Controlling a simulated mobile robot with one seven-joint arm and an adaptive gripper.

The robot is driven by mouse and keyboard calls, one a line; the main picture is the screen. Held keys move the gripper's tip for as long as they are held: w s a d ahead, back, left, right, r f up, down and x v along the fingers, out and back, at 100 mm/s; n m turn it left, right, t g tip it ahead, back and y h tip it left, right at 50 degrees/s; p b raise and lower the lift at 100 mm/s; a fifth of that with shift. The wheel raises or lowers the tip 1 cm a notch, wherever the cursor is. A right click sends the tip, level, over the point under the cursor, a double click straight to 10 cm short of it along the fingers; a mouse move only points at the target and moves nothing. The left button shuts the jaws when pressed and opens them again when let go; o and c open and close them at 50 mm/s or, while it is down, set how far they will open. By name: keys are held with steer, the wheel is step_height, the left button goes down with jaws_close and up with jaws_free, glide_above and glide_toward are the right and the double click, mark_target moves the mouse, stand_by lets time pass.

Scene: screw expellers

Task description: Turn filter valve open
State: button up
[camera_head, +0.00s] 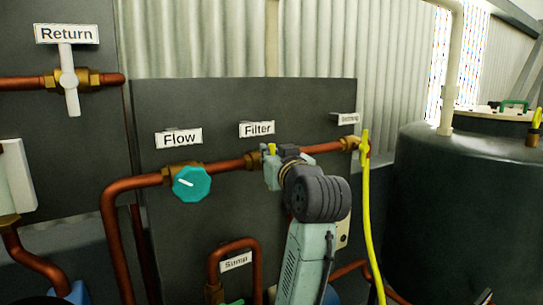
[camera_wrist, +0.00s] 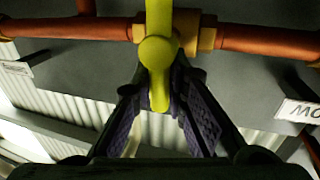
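The filter valve sits on the copper pipe under the "Filter" label (camera_head: 257,129) in the head view, partly hidden by my gripper (camera_head: 270,165). Its yellow handle (camera_wrist: 158,50) fills the top middle of the wrist view, in front of a brass fitting (camera_wrist: 205,38). My gripper (camera_wrist: 160,85) has one dark finger on each side of the handle's lower end. The fingers look open with narrow gaps beside the handle; I cannot see firm contact. The handle stands across the pipe in the wrist view.
A teal flow knob (camera_head: 191,183) is left of the filter valve. A yellow valve handle with a hanging yellow hose (camera_head: 368,225) is to the right. A white return handle (camera_head: 69,80) is at upper left. A dark tank (camera_head: 465,215) stands at right.

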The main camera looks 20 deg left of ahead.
jaws_close()
steer(key=shift+f, duration=0.1)
steer(key=shift+b, duration=0.3)
steer(key=n, duration=0.1)
steer(key=n+b, duration=0.2)
steer(key=shift+s+a+f+t+y, duration=0.1)
steer(key=shift+s+f+t+y, duration=0.15)
steer(key=shift+t+y, duration=0.05)
steer(key=n+y+b, duration=0.1)
steer(key=n+b, duration=0.1)
steer(key=n, duration=0.2)
steer(key=s+f+n+y+b, duration=0.1)
steer(key=n+b, duration=0.2)
steer(key=a+n+y+b, duration=0.1)
steer(key=n+b, duration=0.2)
steer(key=n, duration=0.1)
steer(key=shift+s+f+n, duration=0.2)
steer(key=shift+f+n, duration=0.05)
steer(key=shift+n, duration=0.05)
steer(key=shift+s+a+f+n+g+y+b, duration=0.1)
steer(key=shift+n+g+y+b, duration=0.3)
steer(key=shift+n, duration=0.65)
steer(key=shift+a+f+n+g+y+b, duration=0.15)
steer(key=shift+n+g+y+b, duration=0.2)
steer(key=shift+n, duration=0.75)
steer(key=shift+s+d+f+n+g+y+b, duration=0.1)
steer(key=shift+n+g+y+b, duration=0.3)
steer(key=shift+n, duration=0.65)
